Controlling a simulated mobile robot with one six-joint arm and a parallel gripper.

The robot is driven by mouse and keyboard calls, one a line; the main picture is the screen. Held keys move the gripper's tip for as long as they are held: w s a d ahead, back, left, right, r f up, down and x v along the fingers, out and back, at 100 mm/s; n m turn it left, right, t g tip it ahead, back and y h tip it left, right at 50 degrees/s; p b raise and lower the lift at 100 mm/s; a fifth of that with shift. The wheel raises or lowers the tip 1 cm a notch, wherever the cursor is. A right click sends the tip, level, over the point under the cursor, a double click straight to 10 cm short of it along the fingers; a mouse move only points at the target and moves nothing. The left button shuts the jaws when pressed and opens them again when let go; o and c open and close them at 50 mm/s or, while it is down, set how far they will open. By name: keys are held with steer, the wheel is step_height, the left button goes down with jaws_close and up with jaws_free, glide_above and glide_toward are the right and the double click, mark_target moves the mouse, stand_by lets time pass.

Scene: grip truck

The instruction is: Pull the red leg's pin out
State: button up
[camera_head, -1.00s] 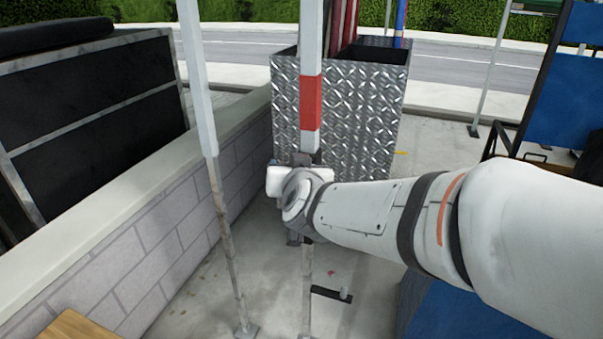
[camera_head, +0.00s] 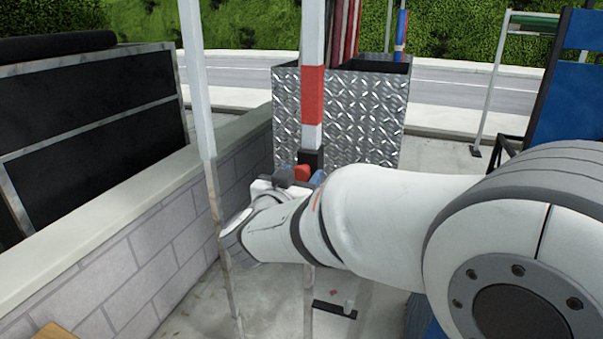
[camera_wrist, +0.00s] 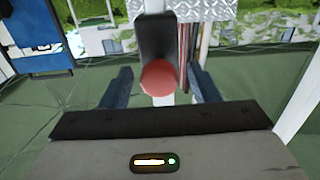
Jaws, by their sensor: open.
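The red leg is the white upright post with a red band (camera_head: 312,95) in the middle of the head view. Its pin has a round red knob (camera_head: 302,172) on a black block (camera_head: 312,158) just below the band. In the wrist view the red knob (camera_wrist: 158,78) faces me, with the black block (camera_wrist: 157,40) behind it. My gripper (camera_wrist: 160,88) is open, one finger on each side of the knob, with gaps visible on both sides. In the head view my wrist hides part of the post below the knob.
A tall diamond-plate metal box (camera_head: 355,115) stands behind the leg, holding several upright poles. A second white post (camera_head: 198,80) is close on the left, before a grey block wall (camera_head: 150,245). A black foot bar (camera_head: 335,309) lies on the ground below.

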mark_target(307, 167)
steer(key=shift+x, duration=1.5)
steer(key=shift+c, duration=0.4)
jaws_close()
